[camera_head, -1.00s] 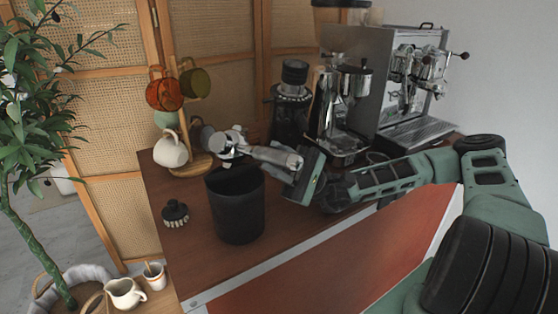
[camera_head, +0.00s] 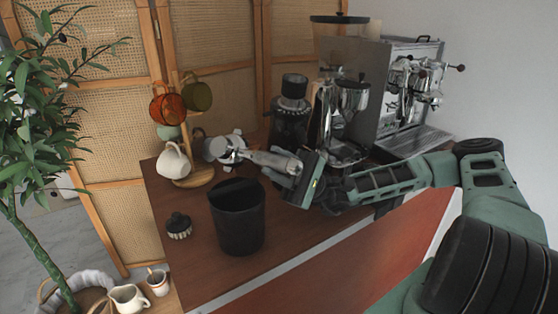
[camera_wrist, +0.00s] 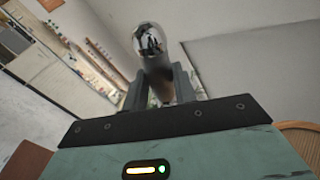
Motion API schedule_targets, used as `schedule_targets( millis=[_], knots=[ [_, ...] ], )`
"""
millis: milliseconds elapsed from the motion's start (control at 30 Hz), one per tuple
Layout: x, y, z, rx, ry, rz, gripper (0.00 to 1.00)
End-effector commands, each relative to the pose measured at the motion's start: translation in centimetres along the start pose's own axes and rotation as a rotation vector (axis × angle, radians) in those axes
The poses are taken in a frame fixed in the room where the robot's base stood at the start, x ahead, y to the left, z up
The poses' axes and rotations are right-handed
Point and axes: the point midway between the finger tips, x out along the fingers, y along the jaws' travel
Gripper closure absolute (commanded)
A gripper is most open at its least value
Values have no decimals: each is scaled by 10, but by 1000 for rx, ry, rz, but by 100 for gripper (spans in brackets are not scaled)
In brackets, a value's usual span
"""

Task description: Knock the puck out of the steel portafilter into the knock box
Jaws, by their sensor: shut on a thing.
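My gripper (camera_head: 296,168) is shut on the handle of the steel portafilter (camera_head: 229,149). It holds the portafilter above the cart top, handle pointing right and head to the left. The head is just above and behind the far rim of the knock box, apart from it as far as I can tell. The knock box (camera_head: 238,222) is a black open bin standing upright on the wooden top. In the wrist view the portafilter handle (camera_wrist: 155,70) stands between the fingers (camera_wrist: 160,90). I cannot see whether a puck is in the basket.
A round brush (camera_head: 179,226) lies left of the knock box. A mug tree (camera_head: 190,178) with cups stands behind left. The grinder (camera_head: 291,112) and the espresso machine (camera_head: 400,100) stand at the back right. The front of the cart top is clear.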

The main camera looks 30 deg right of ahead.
Motion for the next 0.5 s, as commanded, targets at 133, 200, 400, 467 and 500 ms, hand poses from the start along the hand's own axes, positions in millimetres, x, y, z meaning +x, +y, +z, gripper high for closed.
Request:
schedule_targets(
  millis=[133,200,400,467,500],
  knots=[
    [-25,26,-9,0,-2,-3,100],
    [-29,30,-10,0,-2,-3,100],
    [-17,17,-6,0,-2,-2,100],
    [-11,11,-4,0,-2,-2,100],
    [-6,6,-2,0,-2,-2,100]
  ],
)
